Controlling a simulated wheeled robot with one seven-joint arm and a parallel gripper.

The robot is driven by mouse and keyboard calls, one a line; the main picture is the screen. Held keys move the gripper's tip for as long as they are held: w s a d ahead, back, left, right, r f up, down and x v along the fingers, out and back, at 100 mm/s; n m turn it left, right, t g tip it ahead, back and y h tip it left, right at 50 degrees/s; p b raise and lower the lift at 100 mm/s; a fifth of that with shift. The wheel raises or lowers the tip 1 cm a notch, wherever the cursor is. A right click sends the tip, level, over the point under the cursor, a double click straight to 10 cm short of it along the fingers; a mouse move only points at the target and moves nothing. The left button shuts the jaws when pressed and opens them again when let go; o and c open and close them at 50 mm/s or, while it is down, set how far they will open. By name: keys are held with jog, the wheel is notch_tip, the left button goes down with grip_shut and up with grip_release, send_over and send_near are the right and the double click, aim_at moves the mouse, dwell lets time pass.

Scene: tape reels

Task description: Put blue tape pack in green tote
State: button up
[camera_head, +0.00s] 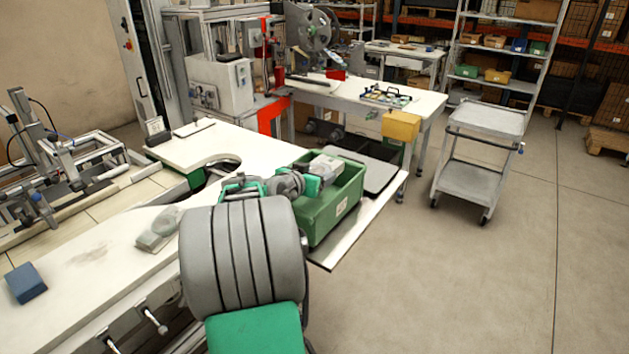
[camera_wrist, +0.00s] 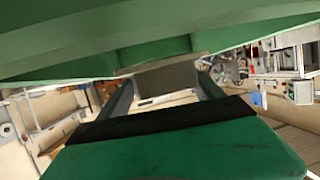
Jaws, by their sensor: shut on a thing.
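A green tote (camera_head: 346,205) stands on the table's right end. My gripper (camera_head: 313,183) is over its near-left part. In the wrist view, my gripper (camera_wrist: 166,88) has its two dark fingers closed on a grey-brown block-like pack (camera_wrist: 167,79), seen only in part. A pale grey pack (camera_head: 327,166) shows at my fingertips over the tote in the head view. The tote's green wall (camera_wrist: 150,42) fills the top of the wrist view. A small blue pack (camera_head: 26,283) lies on the table at far left, away from my gripper.
A grey pack with a clear rounded top (camera_head: 158,230) lies on the white table (camera_head: 95,262). A dark flat tray (camera_head: 372,170) lies behind the tote. A grey cart (camera_head: 480,150) stands to the right. Open floor lies right of the table.

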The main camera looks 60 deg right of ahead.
notch_tip(320, 180, down, 3)
jog(key=shift+r, duration=0.1)
jog(key=shift+f+b, duration=0.4)
jog(key=shift+f+b, duration=0.25)
jog(key=shift+b, duration=0.15)
